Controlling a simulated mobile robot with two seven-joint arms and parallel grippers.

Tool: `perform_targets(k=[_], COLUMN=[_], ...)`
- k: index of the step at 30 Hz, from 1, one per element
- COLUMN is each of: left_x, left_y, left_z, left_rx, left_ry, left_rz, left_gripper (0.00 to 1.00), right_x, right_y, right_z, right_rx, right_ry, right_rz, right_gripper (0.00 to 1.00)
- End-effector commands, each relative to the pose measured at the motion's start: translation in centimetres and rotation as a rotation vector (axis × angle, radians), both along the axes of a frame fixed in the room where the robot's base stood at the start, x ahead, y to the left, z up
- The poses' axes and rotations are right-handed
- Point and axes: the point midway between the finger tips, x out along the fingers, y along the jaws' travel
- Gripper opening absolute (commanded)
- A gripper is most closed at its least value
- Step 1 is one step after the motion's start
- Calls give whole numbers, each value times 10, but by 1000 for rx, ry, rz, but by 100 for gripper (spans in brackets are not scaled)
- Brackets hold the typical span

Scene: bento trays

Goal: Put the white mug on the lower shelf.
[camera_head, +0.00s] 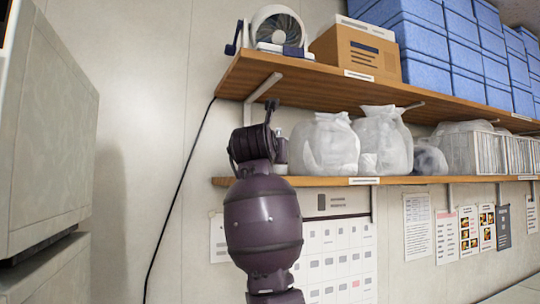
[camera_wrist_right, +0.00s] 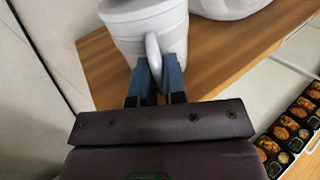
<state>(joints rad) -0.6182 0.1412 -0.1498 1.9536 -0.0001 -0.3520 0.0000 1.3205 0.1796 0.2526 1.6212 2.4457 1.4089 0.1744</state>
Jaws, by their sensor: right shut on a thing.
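The white mug (camera_wrist_right: 130,32) is at the top of the right wrist view, with its handle (camera_wrist_right: 153,50) toward me. My right gripper (camera_wrist_right: 157,78) is shut on this handle, one blue finger on each side. The mug is over the left end of the wooden lower shelf (camera_wrist_right: 215,65); I cannot tell whether its base touches the board. In the head view my right arm reaches up to the left end of the lower shelf (camera_head: 330,182) and mostly hides the mug. My left gripper is in neither view.
White plastic bags (camera_head: 330,145) stand on the lower shelf just right of my gripper. The upper shelf (camera_head: 330,85) overhangs it, with a fan (camera_head: 277,28) and a cardboard box (camera_head: 357,50). A wire basket (camera_head: 475,153) is farther right.

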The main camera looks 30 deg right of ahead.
Motion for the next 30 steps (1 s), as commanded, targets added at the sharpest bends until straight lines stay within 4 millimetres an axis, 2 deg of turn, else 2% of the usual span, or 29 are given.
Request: perform_targets(k=[1, 2, 6, 17, 23, 30], left_x=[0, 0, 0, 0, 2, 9], left_y=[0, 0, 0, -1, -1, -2], left_z=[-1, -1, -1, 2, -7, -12], left_rx=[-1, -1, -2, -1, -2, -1], left_ry=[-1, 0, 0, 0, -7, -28], left_rz=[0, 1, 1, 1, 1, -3], left_gripper=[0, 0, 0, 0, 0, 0], right_x=[-1, 0, 0, 0, -21, -59], right_y=[0, 0, 0, 0, 16, 44], right_z=[-1, -2, -1, 2, -1, -1], right_rx=[-2, 1, 1, -1, 2, 3], right_ry=[-4, 1, 1, 1, -3, -3], right_rz=[1, 1, 0, -1, 3, 4], right_gripper=[0, 16, 37, 37, 37, 37])
